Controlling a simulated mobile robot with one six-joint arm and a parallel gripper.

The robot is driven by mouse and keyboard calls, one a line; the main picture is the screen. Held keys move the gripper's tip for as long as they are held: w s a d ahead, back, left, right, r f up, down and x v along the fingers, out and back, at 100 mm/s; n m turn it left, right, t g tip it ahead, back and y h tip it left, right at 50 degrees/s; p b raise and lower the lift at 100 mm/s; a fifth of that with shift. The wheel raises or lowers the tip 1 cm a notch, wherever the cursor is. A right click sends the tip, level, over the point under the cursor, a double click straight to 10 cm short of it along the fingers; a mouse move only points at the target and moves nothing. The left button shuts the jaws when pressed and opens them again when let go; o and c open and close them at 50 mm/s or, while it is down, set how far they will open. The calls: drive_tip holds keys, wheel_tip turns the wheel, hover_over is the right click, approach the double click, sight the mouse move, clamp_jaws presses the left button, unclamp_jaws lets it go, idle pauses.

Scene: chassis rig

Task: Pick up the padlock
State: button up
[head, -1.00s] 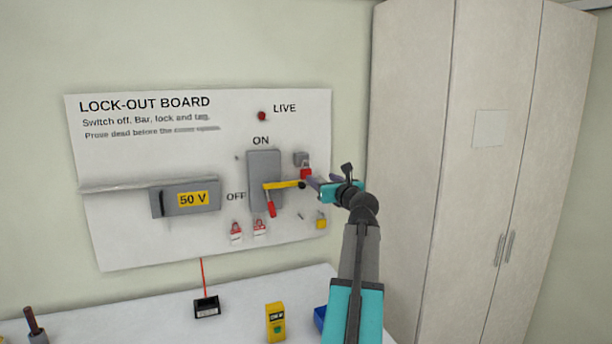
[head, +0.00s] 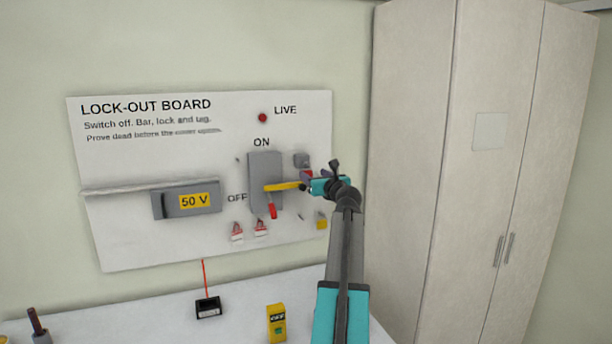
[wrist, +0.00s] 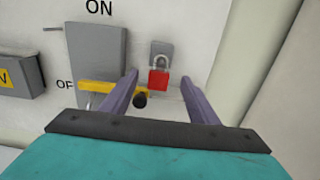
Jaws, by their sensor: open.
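The red padlock (wrist: 159,80) hangs with its grey shackle at a small grey block (wrist: 162,48) on the board, right of the switch. In the wrist view it shows between my finger tips, a little beyond them. In the head view the padlock (head: 308,173) is partly hidden by my gripper (head: 310,182). In the wrist view my gripper (wrist: 160,82) is open, one finger on each side of the padlock, with nothing held. I cannot tell the exact gap in depth.
Red-and-white tags (head: 260,227) and a small yellow item (head: 321,223) hang below. A tall cabinet (head: 470,150) stands on the right.

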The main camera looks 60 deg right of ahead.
sight(309, 170)
idle(0.3)
drive_tip(key=shift+p+x, duration=0.95)
drive_tip(key=shift+x, duration=1.7)
drive_tip(key=c, duration=1.2)
drive_tip(key=shift+r, duration=0.15)
